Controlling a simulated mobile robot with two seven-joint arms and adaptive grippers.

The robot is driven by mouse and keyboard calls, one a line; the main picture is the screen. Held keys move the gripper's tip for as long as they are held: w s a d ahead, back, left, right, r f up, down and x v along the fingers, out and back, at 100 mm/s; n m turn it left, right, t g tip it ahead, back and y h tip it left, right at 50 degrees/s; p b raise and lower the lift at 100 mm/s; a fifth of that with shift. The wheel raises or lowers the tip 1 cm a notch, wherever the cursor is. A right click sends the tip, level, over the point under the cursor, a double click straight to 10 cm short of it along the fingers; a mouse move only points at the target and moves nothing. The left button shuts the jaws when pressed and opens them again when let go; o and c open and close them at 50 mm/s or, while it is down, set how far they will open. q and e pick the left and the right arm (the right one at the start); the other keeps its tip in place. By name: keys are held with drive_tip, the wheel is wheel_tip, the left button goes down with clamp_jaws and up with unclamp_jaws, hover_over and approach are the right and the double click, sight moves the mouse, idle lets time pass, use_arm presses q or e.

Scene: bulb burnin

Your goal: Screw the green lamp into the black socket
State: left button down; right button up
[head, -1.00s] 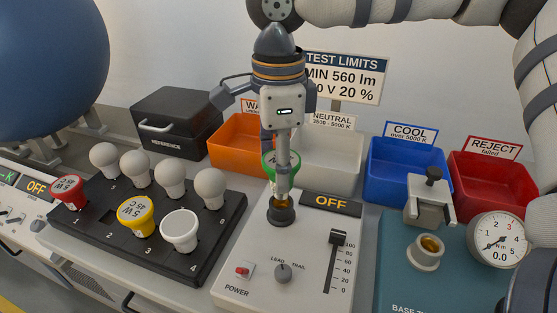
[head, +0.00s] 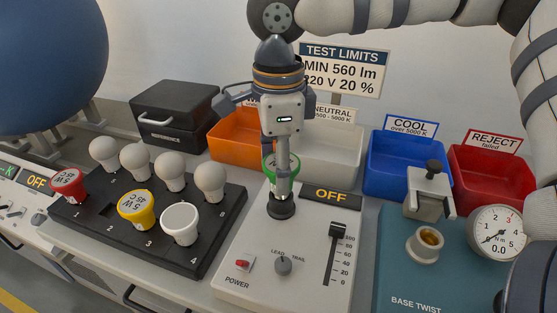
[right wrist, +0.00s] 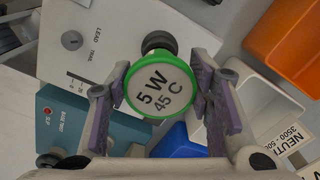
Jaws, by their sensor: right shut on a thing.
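The green lamp (head: 268,172) is upright over the black socket (head: 281,209) on the light grey test panel. Its base meets the socket's mouth; how deep it sits is hidden by the fingers. My right gripper (head: 283,186) points straight down and is shut around the lamp. In the right wrist view the lamp's green-rimmed face (right wrist: 160,88), marked 5 W 45 C, lies between both finger pads. The black socket (right wrist: 157,41) partly shows behind the lamp there. My left gripper is not in view.
A black tray (head: 105,258) with white, red and yellow lamps stands left of the panel (head: 230,288). Orange (head: 225,150), white, blue (head: 385,180) and red (head: 490,185) bins stand behind. A teal base-twist station (head: 395,270) with a gauge (head: 497,233) is right. The panel display reads OFF.

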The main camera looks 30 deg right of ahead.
drive_tip(key=shift+f, duration=0.1)
drive_tip(key=o, duration=1.2)
drive_tip(key=shift+o, duration=0.2)
